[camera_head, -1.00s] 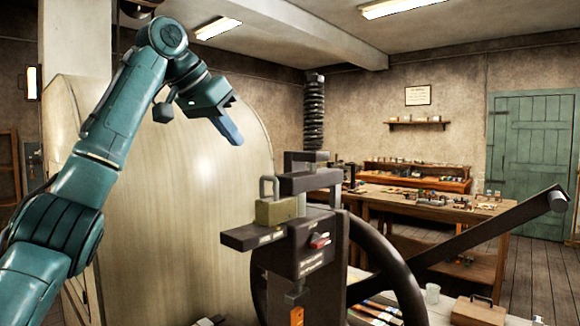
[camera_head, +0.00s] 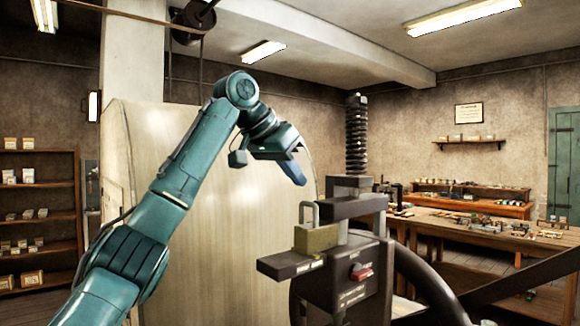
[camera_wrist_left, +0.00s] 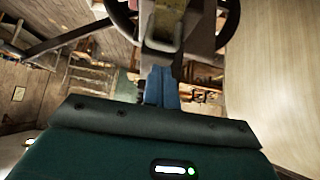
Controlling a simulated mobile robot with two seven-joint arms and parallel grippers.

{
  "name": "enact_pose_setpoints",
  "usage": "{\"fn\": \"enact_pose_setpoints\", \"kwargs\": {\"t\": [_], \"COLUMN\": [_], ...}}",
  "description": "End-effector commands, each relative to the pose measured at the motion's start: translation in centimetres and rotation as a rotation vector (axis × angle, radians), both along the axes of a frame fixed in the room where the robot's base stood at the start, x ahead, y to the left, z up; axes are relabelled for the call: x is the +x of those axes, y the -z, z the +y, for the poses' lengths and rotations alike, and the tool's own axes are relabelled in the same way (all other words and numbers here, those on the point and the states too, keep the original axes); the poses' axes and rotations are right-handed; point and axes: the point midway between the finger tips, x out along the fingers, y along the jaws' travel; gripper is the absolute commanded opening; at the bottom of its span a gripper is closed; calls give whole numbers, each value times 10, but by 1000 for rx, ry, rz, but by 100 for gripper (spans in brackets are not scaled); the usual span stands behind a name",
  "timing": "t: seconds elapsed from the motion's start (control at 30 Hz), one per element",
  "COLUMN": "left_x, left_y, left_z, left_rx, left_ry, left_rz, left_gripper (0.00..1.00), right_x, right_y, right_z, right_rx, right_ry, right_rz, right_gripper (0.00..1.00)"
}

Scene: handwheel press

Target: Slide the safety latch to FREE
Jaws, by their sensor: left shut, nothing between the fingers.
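The handwheel press shows its dark head in the head view. A brass, padlock-like block (camera_head: 317,238) with an upright grey loop sits on its dark bar (camera_head: 290,264); this looks like the safety latch. The bar's lettering is too small to read, so I cannot tell the latch's position. A red switch (camera_head: 361,272) is on the dark face at right. My left gripper (camera_head: 298,174), with blue fingers, is shut and empty, above and slightly left of the block, apart from it in the picture. The left wrist view shows the shut fingers (camera_wrist_left: 160,88) pointing toward the brass block (camera_wrist_left: 165,27). My right gripper is not in view.
The dark handwheel (camera_head: 425,285) stands right of the press head, with a long dark lever (camera_head: 530,272) slanting across. A large pale rounded panel (camera_head: 215,235) stands behind my left arm. A workbench (camera_head: 480,232) with small items is farther back.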

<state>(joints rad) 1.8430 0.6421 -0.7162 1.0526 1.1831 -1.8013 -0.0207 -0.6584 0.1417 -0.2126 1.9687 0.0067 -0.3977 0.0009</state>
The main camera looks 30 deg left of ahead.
Motion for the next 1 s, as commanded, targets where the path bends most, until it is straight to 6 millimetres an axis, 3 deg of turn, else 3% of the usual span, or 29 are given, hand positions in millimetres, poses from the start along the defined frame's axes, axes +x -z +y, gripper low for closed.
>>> {"fn": "enact_pose_setpoints", "kwargs": {"t": [0.2,0.5,0.8,1.0], "left_x": [24,37,36,7], "left_y": [28,42,43,46], "left_z": [-8,-12,-12,-1], "left_rx": [1,0,0,-2], "left_ry": [0,0,0,1], "left_rz": [2,0,-1,-3], "left_gripper": [0,0,0,0], "right_x": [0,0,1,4], "right_y": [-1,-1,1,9], "right_z": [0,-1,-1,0], "right_rx": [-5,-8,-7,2], "right_ry": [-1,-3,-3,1], "right_rz": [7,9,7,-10], "right_gripper": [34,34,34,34]}}
